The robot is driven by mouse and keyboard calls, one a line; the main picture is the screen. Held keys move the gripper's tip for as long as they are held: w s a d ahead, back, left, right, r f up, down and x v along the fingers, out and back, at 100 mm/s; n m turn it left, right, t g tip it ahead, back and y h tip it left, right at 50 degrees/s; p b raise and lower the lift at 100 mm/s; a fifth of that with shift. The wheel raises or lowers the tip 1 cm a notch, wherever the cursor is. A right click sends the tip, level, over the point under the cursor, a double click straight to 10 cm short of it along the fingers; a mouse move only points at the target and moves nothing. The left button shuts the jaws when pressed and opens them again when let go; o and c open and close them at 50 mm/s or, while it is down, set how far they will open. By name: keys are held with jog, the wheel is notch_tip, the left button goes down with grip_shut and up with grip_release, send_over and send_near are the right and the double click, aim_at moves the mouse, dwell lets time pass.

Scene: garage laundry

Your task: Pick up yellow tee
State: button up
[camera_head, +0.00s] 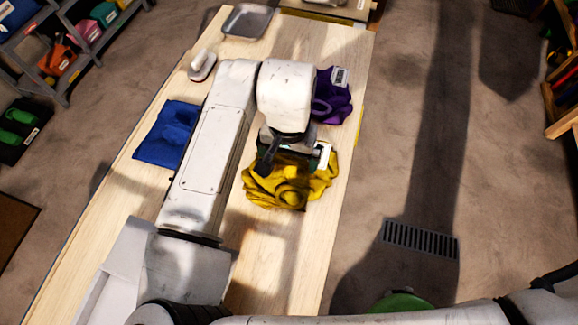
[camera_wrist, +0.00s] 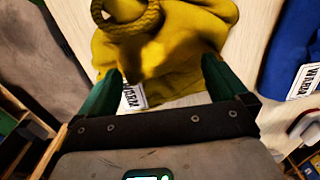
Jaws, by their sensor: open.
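The yellow tee (camera_head: 288,192) lies crumpled on the wooden table, right of my arm in the head view. In the wrist view the yellow tee (camera_wrist: 160,45) fills the top middle, with a rolled loop of cloth at its top and a white tag beside one finger. My gripper (camera_head: 293,160) is over the tee's far part and hides some of it. In the wrist view my gripper (camera_wrist: 163,70) has its dark green fingers spread wide, with yellow cloth between and beyond them. I cannot tell whether the fingertips touch the cloth.
A blue cloth (camera_head: 165,138) lies left of my arm. A purple cloth (camera_head: 333,104) lies just beyond the tee. A white and red object (camera_head: 202,65) and a grey tray (camera_head: 247,21) are farther back. Bare table (camera_head: 285,250) lies in front of the tee.

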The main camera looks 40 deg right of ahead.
jog(key=shift+f, duration=0.4)
jog(key=c, duration=1.5)
